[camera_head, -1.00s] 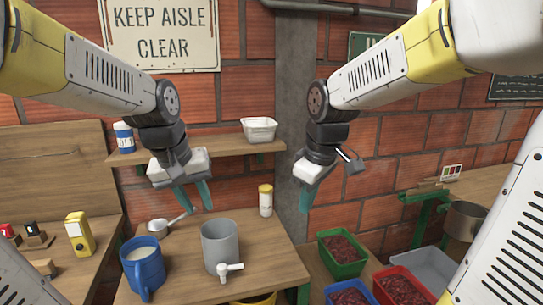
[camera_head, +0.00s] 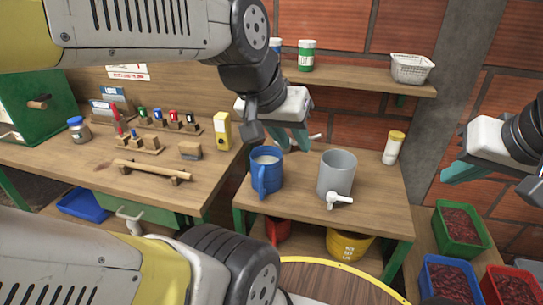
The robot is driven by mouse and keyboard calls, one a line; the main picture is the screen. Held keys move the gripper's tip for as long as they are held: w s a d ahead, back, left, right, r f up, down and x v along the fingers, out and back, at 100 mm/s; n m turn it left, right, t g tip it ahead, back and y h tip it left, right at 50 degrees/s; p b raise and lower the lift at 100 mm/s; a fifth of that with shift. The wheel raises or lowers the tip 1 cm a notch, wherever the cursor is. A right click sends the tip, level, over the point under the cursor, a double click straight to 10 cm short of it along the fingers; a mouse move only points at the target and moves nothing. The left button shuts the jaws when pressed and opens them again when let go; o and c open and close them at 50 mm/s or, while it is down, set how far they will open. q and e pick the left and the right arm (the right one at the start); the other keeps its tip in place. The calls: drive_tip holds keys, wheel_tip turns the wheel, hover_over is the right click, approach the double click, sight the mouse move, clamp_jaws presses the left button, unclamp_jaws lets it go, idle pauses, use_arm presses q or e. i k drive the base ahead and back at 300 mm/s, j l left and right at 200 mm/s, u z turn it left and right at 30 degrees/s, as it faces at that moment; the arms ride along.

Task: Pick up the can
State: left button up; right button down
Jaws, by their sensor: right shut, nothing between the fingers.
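I cannot tell which thing is the can. A green-and-white can-like tin (camera_head: 307,56) stands upright on the wall shelf, with a blue-and-white one (camera_head: 275,46) partly hidden behind my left arm. A white cylinder with a yellow lid (camera_head: 393,148) stands at the back right of the wooden table. My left gripper (camera_head: 291,141) is open and empty, with teal fingers pointing down above and behind the blue mug. My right gripper (camera_head: 450,176) is shut and empty at the right, beside the table and apart from the yellow-lidded cylinder.
A blue mug (camera_head: 266,173) and a grey pot with a white tap (camera_head: 336,172) stand on the table (camera_head: 384,205). A white basket (camera_head: 411,69) is on the shelf. A workbench with tools (camera_head: 82,165) is at left; bins (camera_head: 460,228) are at lower right.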

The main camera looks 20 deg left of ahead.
sight(266, 161)
drive_tip(key=u, duration=0.95)
